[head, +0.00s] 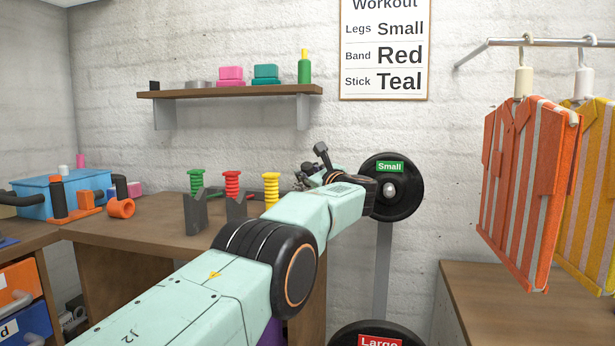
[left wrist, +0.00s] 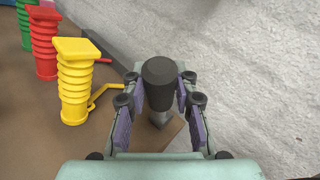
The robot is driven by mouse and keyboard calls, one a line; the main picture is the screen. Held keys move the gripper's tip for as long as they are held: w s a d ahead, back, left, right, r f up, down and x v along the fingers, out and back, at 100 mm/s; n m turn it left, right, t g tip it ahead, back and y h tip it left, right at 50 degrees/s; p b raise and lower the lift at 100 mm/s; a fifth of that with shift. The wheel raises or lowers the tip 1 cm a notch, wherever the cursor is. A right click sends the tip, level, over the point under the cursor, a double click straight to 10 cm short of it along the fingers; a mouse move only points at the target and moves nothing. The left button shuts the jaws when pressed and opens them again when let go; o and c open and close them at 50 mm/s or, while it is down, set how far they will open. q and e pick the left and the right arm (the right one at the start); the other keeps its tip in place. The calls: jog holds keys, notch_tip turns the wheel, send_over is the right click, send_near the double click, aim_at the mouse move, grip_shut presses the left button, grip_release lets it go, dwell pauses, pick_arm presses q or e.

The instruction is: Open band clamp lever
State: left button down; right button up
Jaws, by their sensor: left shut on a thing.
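The lever shows as a dark rod with a thick black cylindrical end (head: 321,149), sticking up by the wall at the table's right end. In the left wrist view the black lever end (left wrist: 158,72) stands between my two fingers. My left gripper (head: 309,174) is shut on the lever, and it also shows in the left wrist view (left wrist: 160,95). The lever's base and the clamp body are mostly hidden behind my gripper and wrist. Ribbed green (head: 196,181), red (head: 232,184) and yellow (head: 271,187) band pieces stand left of my gripper. My right gripper is not in view.
A round black plate marked Small (head: 408,200) hangs on a stand just right of my wrist. A wall shelf (head: 230,91) with small boxes is above left. Striped clothes (head: 528,190) hang at right.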

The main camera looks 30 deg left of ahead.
pick_arm(q)
jog(key=shift+s+a+f, duration=0.1)
jog(key=shift+s, duration=0.05)
dwell(0.4)
jog(key=c, duration=1)
grip_release()
jog(key=shift+d, duration=0.2)
jog(key=shift+s+d, duration=0.2)
jog(key=shift+d, duration=0.2)
jog(key=v, duration=1.1)
jog(key=shift+a+f, duration=0.1)
